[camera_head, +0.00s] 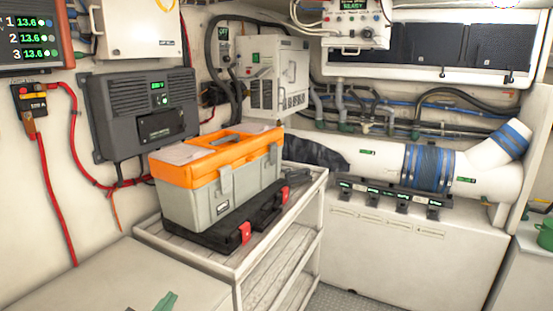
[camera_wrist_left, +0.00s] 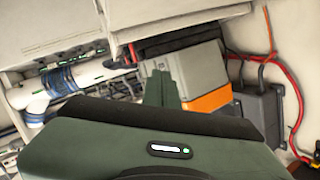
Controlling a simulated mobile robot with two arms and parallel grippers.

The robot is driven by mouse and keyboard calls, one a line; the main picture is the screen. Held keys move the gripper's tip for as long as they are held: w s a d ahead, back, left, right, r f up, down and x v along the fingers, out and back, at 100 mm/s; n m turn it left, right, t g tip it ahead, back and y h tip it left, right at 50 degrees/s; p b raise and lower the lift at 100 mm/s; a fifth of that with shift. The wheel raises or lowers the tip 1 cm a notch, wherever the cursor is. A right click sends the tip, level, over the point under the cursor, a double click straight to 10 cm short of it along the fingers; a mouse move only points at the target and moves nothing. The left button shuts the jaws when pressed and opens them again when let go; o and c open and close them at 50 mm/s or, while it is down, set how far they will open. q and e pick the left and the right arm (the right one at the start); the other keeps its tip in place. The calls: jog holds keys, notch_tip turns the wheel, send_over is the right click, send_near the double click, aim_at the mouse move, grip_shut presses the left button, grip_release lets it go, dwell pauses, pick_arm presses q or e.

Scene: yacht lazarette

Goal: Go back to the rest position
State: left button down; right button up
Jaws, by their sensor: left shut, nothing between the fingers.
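Only the dark green tip of my left gripper (camera_head: 165,302) shows at the bottom edge of the head view, in front of the pale surface at lower left. In the left wrist view the green fingers of my left gripper (camera_wrist_left: 160,88) are together, with nothing held between them. The grey and orange toolbox (camera_head: 232,187) stands on a black case on the shelf cart, apart from the gripper. The toolbox also shows, turned over, behind the fingers in the left wrist view (camera_wrist_left: 208,101). My right gripper is in neither view.
The black case (camera_head: 213,237) with red latches lies on the white shelf cart (camera_head: 235,265). A pale flat top (camera_head: 120,275) at lower left is bare where visible. Red cables (camera_head: 72,140) hang on the left wall. A white pipe (camera_head: 480,172) runs along the back right.

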pick_arm(q)
jog(key=s+d+f+n+g, duration=0.15)
jog(key=s+f+g, duration=0.35)
jog(key=s, duration=0.5)
jog(key=s+d+f+n+g+y, duration=0.1)
jog(key=s+f+n+g, duration=0.15)
jog(key=s+f, duration=0.6)
jog(key=s+d+f+n+g, duration=0.1)
jog(key=s+f+g, duration=0.35)
jog(key=s, duration=0.65)
notch_tip(320, 180, down, 27)
jog(key=s+g, duration=0.1)
jog(key=s, duration=0.2)
jog(key=s+a+f+m+g, duration=0.1)
jog(key=s+a+f, duration=0.1)
jog(key=s+f, duration=1.2)
jog(key=shift+s+a+f+g, duration=0.3)
jog(key=shift+s+a+f, duration=0.1)
jog(key=shift+s, duration=0.35)
